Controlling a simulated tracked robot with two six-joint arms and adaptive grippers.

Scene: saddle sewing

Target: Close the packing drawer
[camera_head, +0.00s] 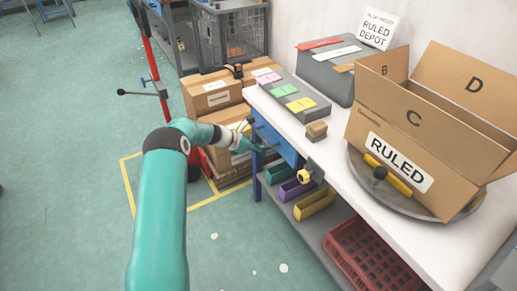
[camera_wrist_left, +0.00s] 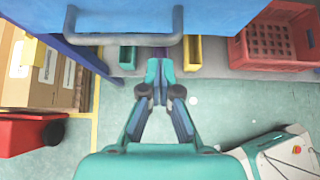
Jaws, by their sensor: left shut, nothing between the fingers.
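The blue drawer (camera_head: 279,142) sits under the front edge of the white bench at its left end. In the left wrist view its blue front (camera_wrist_left: 225,12) fills the top, with a grey bar handle (camera_wrist_left: 125,40) across it. How far the drawer stands out is hard to tell. My left gripper (camera_head: 258,148) is close to the drawer front; in the left wrist view its fingertips (camera_wrist_left: 160,66) are together and empty, just below the handle in the picture. Whether they touch it I cannot tell. My right gripper is in neither view.
The white bench (camera_head: 335,150) carries an open carton (camera_head: 420,120) on a round turntable (camera_head: 362,172). Yellow and purple bins (camera_head: 314,204) and a red crate (camera_head: 365,255) are on the lower shelf. Stacked cartons (camera_head: 213,93) and a red post (camera_head: 152,60) stand left of the bench.

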